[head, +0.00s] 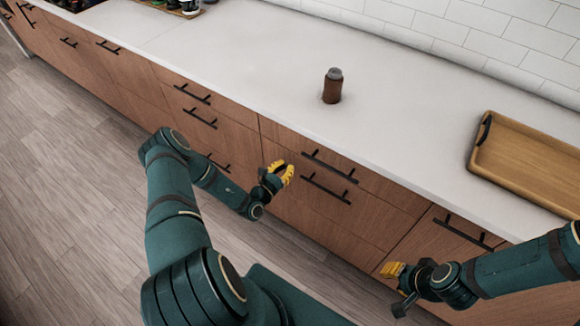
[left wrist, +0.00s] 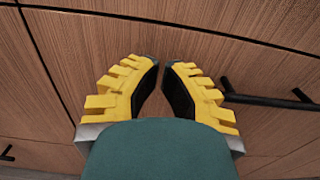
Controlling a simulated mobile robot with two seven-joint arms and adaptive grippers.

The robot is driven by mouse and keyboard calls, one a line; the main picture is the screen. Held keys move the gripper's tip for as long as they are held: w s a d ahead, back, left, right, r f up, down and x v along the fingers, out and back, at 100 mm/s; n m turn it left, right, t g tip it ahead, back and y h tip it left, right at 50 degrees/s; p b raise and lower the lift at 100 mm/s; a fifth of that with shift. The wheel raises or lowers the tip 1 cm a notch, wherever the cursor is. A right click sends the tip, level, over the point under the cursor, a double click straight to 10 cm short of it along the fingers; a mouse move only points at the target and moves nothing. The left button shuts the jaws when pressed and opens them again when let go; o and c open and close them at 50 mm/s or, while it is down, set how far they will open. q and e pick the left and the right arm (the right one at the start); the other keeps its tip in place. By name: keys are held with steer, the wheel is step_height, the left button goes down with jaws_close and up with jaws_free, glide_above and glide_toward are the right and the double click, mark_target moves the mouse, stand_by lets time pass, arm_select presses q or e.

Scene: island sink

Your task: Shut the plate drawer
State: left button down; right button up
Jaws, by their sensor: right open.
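Wooden drawer fronts (head: 365,217) with black bar handles line the counter's front. The fronts I can see look flush, with no drawer visibly standing out. I cannot tell which is the plate drawer. My left gripper (head: 281,172) is in front of the drawer fronts, left of the handle (head: 326,189) on the middle unit. In the left wrist view its yellow fingers (left wrist: 161,65) lean together with a narrow gap at the tips and nothing seen between them; a handle (left wrist: 270,100) is to their right. My right gripper (head: 396,289) is open and empty, low at the right by the cabinet.
A brown bottle (head: 332,86) and a wooden tray (head: 532,165) stand on the white countertop (head: 255,75). Small dark items sit at the far left of the counter. The wood floor (head: 70,190) in front of the cabinets is clear.

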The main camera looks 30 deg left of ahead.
arm_select(q)
steer(key=s+p, duration=0.1)
steer(key=s, duration=0.9)
steer(key=shift+s+a, duration=0.25)
steer(key=shift+a, duration=0.05)
steer(key=shift+d, duration=0.1)
steer(key=s+d+r+m+g+h, duration=0.1)
steer(key=d+r+m+g+h, duration=0.1)
steer(key=d+m+g+h, duration=0.6)
steer(key=s+d+r+m+g+h, duration=0.1)
steer(key=s+d+r+m+h, duration=0.2)
steer(key=d, duration=0.8)
steer(key=s+d+m+g+y, duration=0.3)
steer(key=s+d+m+g, duration=0.3)
steer(key=s+m+g, duration=0.55)
steer(key=w+r+m+t+y, duration=0.4)
steer(key=w+m, duration=0.3)
steer(key=m, duration=0.4)
steer(key=shift+w+y, duration=0.15)
steer(key=shift+y, duration=0.45)
steer(key=shift+d, duration=0.1)
